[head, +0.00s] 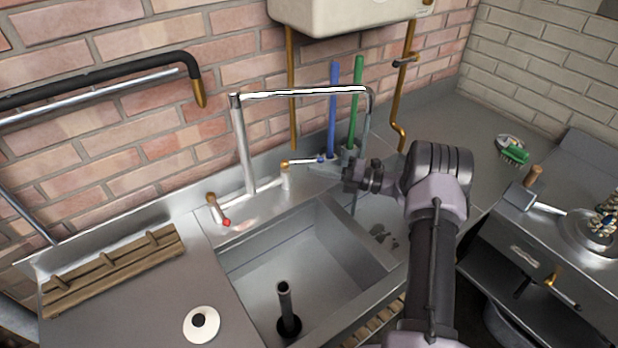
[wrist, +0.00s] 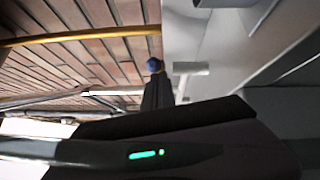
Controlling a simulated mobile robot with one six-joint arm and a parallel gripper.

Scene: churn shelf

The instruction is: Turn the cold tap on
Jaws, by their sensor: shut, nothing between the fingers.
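The cold tap (head: 302,161) is a lever with a blue end at the back right of the sink, on a brass and white post. In the wrist view its blue end (wrist: 154,65) shows just beyond the tip of my dark finger. My gripper (head: 318,169) is shut and empty, reaching in from the right close to the blue end. I cannot tell whether they touch. The hot tap (head: 218,209), with a red end, stands to the left. The chrome spout (head: 300,92) arches above and to the right.
The sink basin (head: 300,245) lies in front, with an upright standpipe (head: 285,305). Blue (head: 332,110) and green (head: 355,105) handles stand behind my gripper near the wall. A wooden rack (head: 112,270) lies on the left drainer. A brass pipe (head: 400,100) runs down the wall.

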